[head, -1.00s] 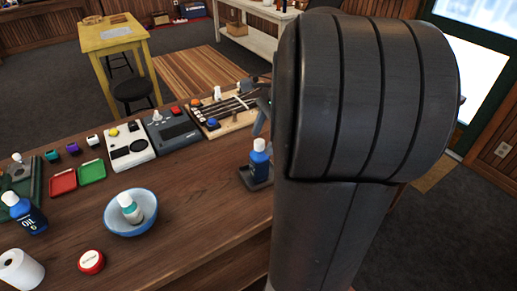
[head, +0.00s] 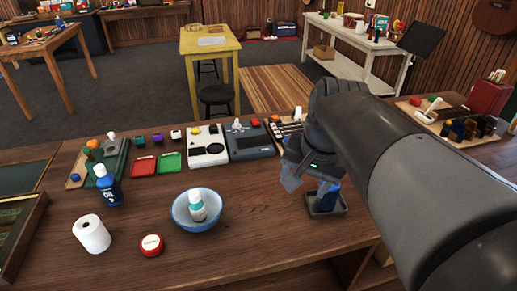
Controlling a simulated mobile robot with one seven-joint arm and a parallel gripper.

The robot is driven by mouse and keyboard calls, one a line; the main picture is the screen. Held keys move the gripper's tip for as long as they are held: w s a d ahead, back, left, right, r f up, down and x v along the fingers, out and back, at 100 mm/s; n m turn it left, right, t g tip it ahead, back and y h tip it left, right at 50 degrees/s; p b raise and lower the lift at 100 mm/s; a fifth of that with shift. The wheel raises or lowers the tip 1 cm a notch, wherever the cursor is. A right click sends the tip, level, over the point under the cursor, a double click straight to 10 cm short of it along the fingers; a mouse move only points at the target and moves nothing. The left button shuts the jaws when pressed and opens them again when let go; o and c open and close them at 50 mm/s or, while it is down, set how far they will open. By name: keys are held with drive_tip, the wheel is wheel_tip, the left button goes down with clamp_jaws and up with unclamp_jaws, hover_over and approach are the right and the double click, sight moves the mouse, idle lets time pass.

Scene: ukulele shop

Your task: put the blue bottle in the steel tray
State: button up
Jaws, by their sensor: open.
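A blue bottle (head: 327,199) stands in the dark grey steel tray (head: 341,211) near the front edge of the wooden counter. Its upper part is hidden behind my gripper (head: 308,183). My gripper is open, just above and to the left of the bottle in the picture. Whether a finger touches the bottle, I cannot tell. A second blue bottle (head: 109,191), with a white cap and an "OIL" label, stands upright at the left of the counter.
A blue bowl (head: 180,219) holds a teal-and-white bottle (head: 197,208). A paper roll (head: 91,235) and a red-rimmed round tin (head: 152,245) are at the front left. Red (head: 144,165) and green (head: 170,161) trays lie farther back. Bare counter lies between bowl and steel tray.

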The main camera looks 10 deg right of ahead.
drive_tip(key=s+a+f+n+t, duration=0.2)
drive_tip(key=s+a+n, duration=0.2)
drive_tip(key=n, duration=0.3)
drive_tip(key=shift+s+a+f+t, duration=0.2)
drive_tip(key=shift+a+f+t, duration=0.1)
drive_tip(key=shift+a, duration=0.1)
